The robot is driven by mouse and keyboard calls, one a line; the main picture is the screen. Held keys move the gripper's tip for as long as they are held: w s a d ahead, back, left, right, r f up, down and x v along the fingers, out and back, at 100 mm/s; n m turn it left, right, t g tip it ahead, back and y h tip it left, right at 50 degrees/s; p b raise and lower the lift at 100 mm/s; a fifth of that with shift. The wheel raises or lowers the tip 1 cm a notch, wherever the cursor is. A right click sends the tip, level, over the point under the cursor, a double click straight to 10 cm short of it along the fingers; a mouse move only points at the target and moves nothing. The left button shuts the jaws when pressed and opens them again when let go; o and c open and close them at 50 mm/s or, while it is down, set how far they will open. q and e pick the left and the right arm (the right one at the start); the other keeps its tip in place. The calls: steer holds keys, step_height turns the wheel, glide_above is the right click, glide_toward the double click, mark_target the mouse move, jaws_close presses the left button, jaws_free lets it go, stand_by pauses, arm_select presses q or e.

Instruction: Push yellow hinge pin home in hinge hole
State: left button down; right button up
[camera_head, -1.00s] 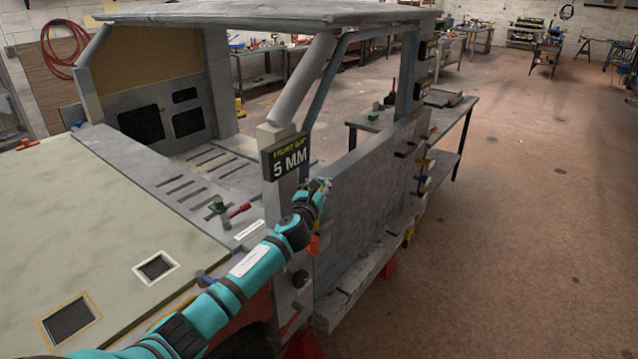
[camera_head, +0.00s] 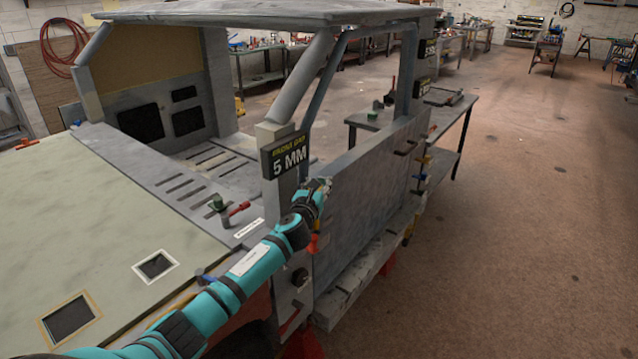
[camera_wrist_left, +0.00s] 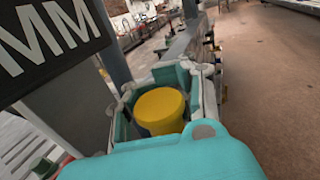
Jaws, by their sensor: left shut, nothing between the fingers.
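My left gripper (camera_head: 320,186) is at the hinge-side top corner of the grey door panel (camera_head: 365,190), just right of the windscreen pillar. In the left wrist view, the round head of the yellow hinge pin (camera_wrist_left: 160,108) shows in line with the teal and grey fingers, framed by them. The fingers are shut and hold nothing. The hinge hole and the pin's shaft are hidden, so I cannot tell how deep the pin sits or whether the fingers touch it. In the head view, the arm and gripper hide the pin. My right gripper is not in view.
A black "5 MM" sign (camera_head: 285,155) stands on the pillar close to my gripper. A red-handled clamp (camera_head: 238,209) lies on the cowl to the left. Coloured clamps (camera_head: 420,178) line the door's far edge. The floor (camera_head: 540,210) to the right is clear.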

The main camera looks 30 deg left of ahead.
arm_select(q)
steer(key=shift+a+r, duration=0.1)
stand_by(0.8)
steer(key=shift+f+b, duration=1.8)
steer(key=shift+f, duration=0.6)
steer(key=shift+s+r, duration=0.1)
steer(key=shift+r+p, duration=1.9)
steer(key=shift+p, duration=0.2)
stand_by(0.6)
steer(key=shift+f+b, duration=1.45)
steer(key=shift+f, duration=0.5)
